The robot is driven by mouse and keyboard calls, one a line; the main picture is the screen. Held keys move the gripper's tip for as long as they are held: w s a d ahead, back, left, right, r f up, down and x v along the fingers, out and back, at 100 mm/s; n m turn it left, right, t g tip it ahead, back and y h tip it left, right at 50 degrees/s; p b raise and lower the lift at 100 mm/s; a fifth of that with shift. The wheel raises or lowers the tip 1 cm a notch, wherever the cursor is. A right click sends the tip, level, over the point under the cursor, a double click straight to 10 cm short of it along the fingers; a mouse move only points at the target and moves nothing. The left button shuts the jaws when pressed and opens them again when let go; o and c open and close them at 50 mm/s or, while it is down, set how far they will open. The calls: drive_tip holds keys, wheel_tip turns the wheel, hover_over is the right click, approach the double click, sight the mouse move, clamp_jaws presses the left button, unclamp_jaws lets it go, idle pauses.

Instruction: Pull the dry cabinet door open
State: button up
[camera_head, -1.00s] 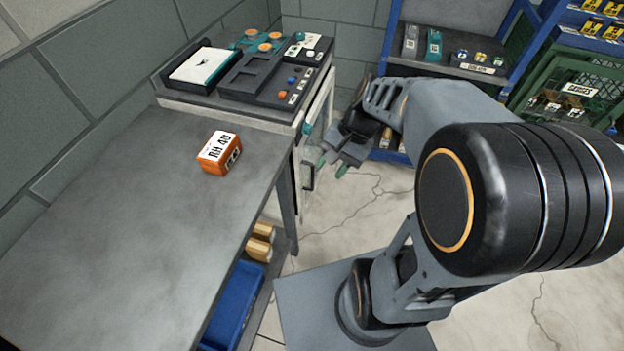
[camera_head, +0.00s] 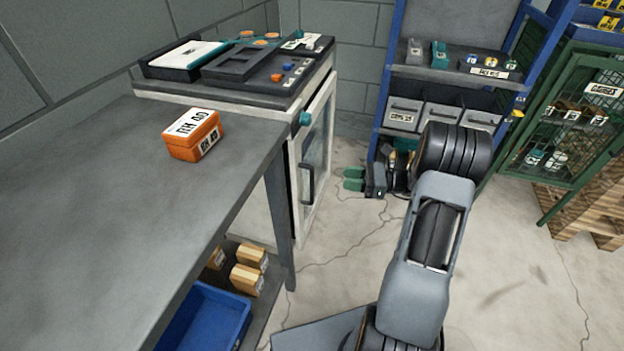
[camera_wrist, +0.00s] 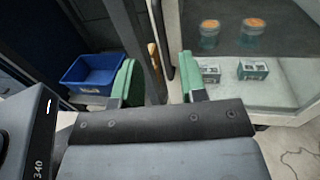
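The dry cabinet (camera_head: 319,150) is white with a glass door and stands beyond the workbench. Its door looks shut. A dark vertical handle (camera_head: 308,184) sits near the door's left edge. My gripper (camera_head: 354,179) is to the right of the handle, apart from it, with its green fingertips pointing left toward the door. In the wrist view my gripper (camera_wrist: 160,85) is open and empty, fingertips well apart. A dark upright bar, likely the handle (camera_wrist: 160,38), shows ahead between the fingers. Jars and small boxes show behind the glass (camera_wrist: 270,80).
The grey workbench (camera_head: 110,200) fills the left, with an orange box (camera_head: 192,136) on top and a blue bin (camera_head: 205,318) below. A blue shelf rack (camera_head: 381,90) and green mesh cage (camera_head: 560,145) stand behind. Floor before the door is clear.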

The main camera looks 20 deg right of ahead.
drive_tip(key=b+x, duration=0.2)
drive_tip(key=x, duration=0.9)
drive_tip(key=shift+a, duration=0.15)
clamp_jaws()
